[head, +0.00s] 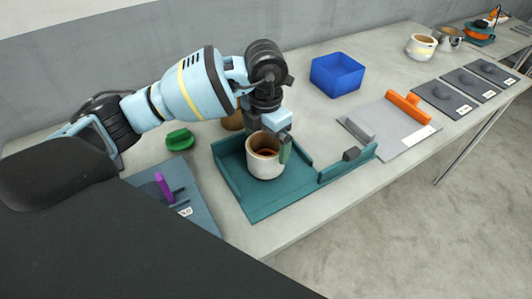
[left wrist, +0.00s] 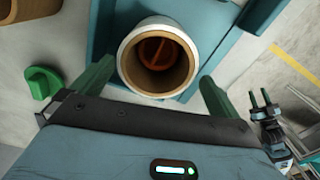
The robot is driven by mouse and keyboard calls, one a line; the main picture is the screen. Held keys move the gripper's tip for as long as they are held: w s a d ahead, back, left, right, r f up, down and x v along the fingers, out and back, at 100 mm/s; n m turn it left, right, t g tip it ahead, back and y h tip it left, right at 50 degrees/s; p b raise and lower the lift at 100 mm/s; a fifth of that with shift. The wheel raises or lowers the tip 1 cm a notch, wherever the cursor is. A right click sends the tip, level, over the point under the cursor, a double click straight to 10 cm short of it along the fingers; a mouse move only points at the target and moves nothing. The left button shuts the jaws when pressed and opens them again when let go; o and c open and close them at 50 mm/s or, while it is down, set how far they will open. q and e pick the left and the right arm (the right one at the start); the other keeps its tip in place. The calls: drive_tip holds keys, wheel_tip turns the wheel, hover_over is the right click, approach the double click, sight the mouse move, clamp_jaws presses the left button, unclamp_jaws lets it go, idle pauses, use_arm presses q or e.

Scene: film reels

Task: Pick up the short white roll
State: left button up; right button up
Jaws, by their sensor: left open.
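The short white roll (head: 265,158) stands upright in a teal tray (head: 290,195). It has a white outside and a tan inner wall. In the left wrist view the roll (left wrist: 128,62) shows its open top, with something orange-red inside. My left gripper (head: 268,138) is right at the roll from above, open. In the left wrist view its green fingers (left wrist: 157,72) stand apart on either side of the roll's near edge. Whether they touch it is unclear. My right gripper (left wrist: 261,98) shows small at the right of the left wrist view, its fingers apart and empty.
A green piece (head: 180,139) and a brown round thing (head: 233,120) lie beside the tray. A dark plate with a purple piece (head: 163,187) is at left. A blue bin (head: 338,74) stands behind, and a grey plate with an orange bar (head: 410,106) lies to the right.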

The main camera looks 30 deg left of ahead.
sight(267, 152)
use_arm(q)
drive_tip(key=shift+w+f, duration=0.2)
drive_tip(key=shift+f, duration=1.1)
drive_tip(key=shift+w+f, duration=0.2)
drive_tip(key=shift+f, duration=1.1)
drive_tip(key=c, duration=0.9)
drive_tip(key=shift+r, duration=0.15)
drive_tip(key=shift+r, duration=0.55)
wheel_tip(267, 152, up, 2)
drive_tip(key=shift+r, duration=0.15)
drive_tip(key=s+d, duration=0.2)
drive_tip(key=d, duration=0.2)
drive_tip(key=s+d+r, duration=0.1)
drive_tip(key=s+d, duration=0.1)
drive_tip(key=d, duration=0.3)
drive_tip(key=s+d, duration=0.3)
drive_tip(key=d, duration=0.2)
drive_tip(key=shift+d+r+b, duration=0.15)
drive_tip(key=shift+r+b, duration=0.05)
drive_tip(key=shift+b, duration=0.2)
